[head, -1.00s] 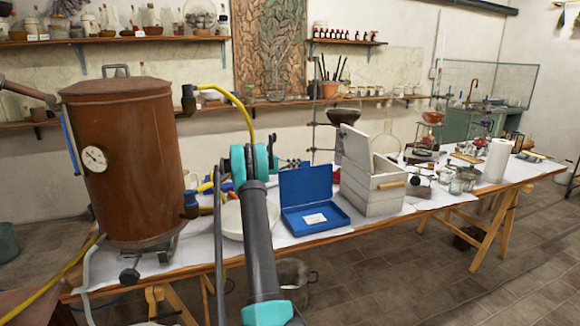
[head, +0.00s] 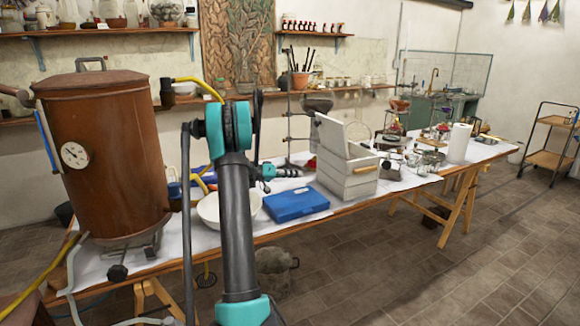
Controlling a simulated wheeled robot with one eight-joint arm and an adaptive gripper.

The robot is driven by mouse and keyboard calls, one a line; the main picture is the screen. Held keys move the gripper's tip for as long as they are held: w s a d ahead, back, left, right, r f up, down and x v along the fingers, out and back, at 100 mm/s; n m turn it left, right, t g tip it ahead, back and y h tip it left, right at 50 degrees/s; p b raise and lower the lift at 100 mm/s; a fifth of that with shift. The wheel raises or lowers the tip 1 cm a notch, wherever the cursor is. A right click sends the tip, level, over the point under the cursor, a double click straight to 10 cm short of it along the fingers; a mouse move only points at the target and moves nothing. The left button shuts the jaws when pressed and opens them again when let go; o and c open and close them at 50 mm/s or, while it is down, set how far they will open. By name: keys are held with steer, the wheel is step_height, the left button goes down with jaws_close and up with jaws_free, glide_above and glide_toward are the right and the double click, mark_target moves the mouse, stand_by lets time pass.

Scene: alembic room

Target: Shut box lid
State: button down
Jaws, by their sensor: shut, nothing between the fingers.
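The blue box (head: 296,204) lies flat on the table with its lid down, and it looks shut. My gripper (head: 298,172) is shut and empty. It shows small, behind and above the blue box in the picture, apart from its lid as far as I can tell. My own arm stands large in front, left of the box. A white wooden box (head: 348,181) stands just right of the blue box, and its lid (head: 330,135) stands raised.
A white bowl (head: 212,212) sits left of the blue box, partly behind my arm. A large copper boiler (head: 105,150) stands at the left end of the table. Glassware and a paper roll (head: 459,143) fill the right part. The floor at front right is clear.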

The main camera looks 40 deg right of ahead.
steer(key=s+f+m, duration=0.1)
steer(key=s+f, duration=0.1)
steer(key=f, duration=0.1)
steer(key=s+a+f+m+t, duration=0.1)
steer(key=s+f+m, duration=0.1)
steer(key=f, duration=0.1)
steer(key=s+f+m, duration=0.1)
steer(key=f, duration=0.1)
steer(key=shift+s+a+f+m+t, duration=0.2)
steer(key=shift+s+f+m+t, duration=0.2)
steer(key=shift+s+f, duration=0.15)
steer(key=shift+f, duration=0.35)
steer(key=shift+s+f, duration=0.15)
steer(key=shift+f, duration=0.35)
steer(key=shift+r, duration=0.1)
steer(key=shift+r, duration=0.3)
steer(key=w+a+r, duration=0.2)
steer(key=a+r, duration=0.3)
steer(key=a, duration=0.4)
steer(key=shift+w+a+r, duration=0.15)
steer(key=shift+a+r, duration=0.15)
